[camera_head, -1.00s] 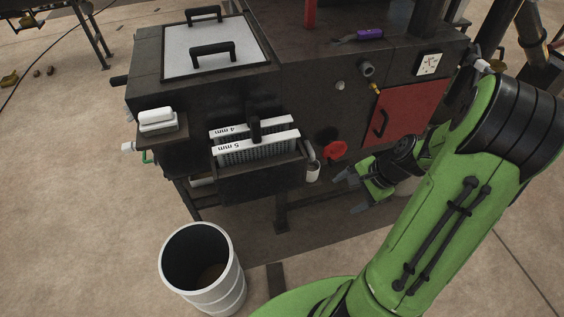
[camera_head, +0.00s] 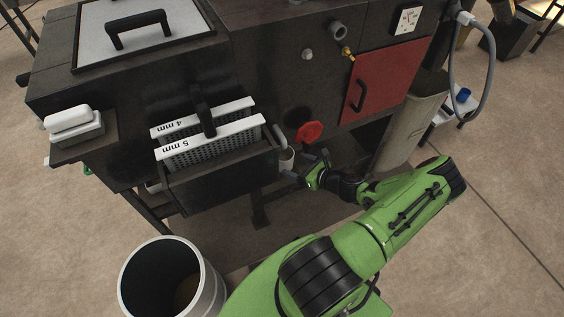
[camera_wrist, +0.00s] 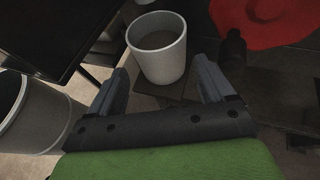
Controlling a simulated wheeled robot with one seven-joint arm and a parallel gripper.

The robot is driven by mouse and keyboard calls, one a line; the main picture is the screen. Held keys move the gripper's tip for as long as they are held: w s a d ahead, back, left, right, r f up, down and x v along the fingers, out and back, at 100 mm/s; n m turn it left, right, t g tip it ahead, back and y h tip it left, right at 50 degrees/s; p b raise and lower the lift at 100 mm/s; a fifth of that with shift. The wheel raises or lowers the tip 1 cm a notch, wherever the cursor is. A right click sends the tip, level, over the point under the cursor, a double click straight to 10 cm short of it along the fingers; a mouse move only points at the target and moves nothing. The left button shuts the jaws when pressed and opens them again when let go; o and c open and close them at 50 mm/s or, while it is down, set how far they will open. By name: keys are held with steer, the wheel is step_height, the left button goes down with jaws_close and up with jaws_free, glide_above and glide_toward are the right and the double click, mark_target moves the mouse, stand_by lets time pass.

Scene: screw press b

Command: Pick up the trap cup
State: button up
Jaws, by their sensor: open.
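The trap cup is a small whitish cup (camera_head: 286,160) beside the right end of the sieve box, under a short pipe, on the front of the dark press. In the wrist view the cup (camera_wrist: 158,60) stands upright, with dull grey-brown inside, above a small dark plate. My gripper (camera_head: 306,164) is open and empty, just right of the cup in the head view. In the wrist view its two fingers (camera_wrist: 161,66) point toward the cup, one on each side. Whether they touch it I cannot tell.
A red knob (camera_head: 309,132) sits just above my gripper, and it also shows in the wrist view (camera_wrist: 268,14). The sieve box (camera_head: 225,178) juts out left of the cup. A white drum (camera_head: 207,285) stands on the floor below. A red door (camera_head: 385,82) is up right.

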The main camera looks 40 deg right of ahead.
steer(key=b+x, duration=0.2)
steer(key=x, duration=0.5)
steer(key=shift+f, duration=0.1)
steer(key=shift+d, duration=0.1)
steer(key=c, duration=0.7)
steer(key=shift+c, duration=0.2)
